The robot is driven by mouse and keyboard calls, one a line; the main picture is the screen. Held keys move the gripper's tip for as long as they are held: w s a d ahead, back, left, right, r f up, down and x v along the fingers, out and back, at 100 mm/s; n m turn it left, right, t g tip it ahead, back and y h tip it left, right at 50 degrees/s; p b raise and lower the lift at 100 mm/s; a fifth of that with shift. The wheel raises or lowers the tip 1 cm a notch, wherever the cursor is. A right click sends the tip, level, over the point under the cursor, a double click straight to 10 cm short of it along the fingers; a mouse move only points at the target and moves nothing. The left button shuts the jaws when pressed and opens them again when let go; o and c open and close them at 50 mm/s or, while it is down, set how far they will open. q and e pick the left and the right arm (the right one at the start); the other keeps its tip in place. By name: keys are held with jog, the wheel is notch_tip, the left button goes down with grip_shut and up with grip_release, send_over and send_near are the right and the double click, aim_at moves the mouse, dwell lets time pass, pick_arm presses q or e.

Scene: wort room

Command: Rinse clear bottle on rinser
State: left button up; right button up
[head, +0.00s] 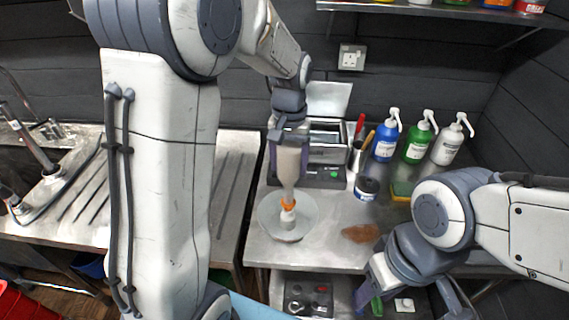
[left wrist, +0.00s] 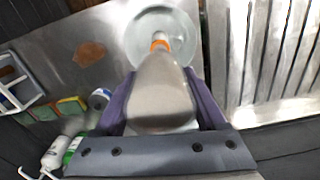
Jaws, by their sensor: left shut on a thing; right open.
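The clear bottle (head: 288,163) is held upside down in my left gripper (head: 289,146), its neck pointing down. The left gripper is shut around the bottle's body, which also shows in the left wrist view (left wrist: 160,92) between the two fingers (left wrist: 163,103). The rinser (head: 286,218) is a round, pale dish on the steel counter with an orange-and-white centre piece. The bottle's mouth is at the orange part; I cannot tell whether it touches or sits over it. The dish also shows in the left wrist view (left wrist: 140,38). My right gripper (head: 408,300) is open and empty, low at the front right.
Blue (head: 385,137), green (head: 419,139) and white (head: 449,142) pump bottles stand at the back right. A jar (head: 367,188), a sponge (head: 402,191) and a brown patch (head: 361,233) lie right of the rinser. A steel machine (head: 327,150) stands behind. A sink tap (head: 27,135) is at left.

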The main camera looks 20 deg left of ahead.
pick_arm(q)
jog(key=shift+f, duration=0.1)
jog(key=shift+f+b, duration=0.65)
jog(key=shift+f, duration=0.3)
jog(key=shift+r, duration=0.15)
jog(key=shift+r+p, duration=0.95)
jog(key=shift+p, duration=0.1)
jog(key=shift+f, duration=0.2)
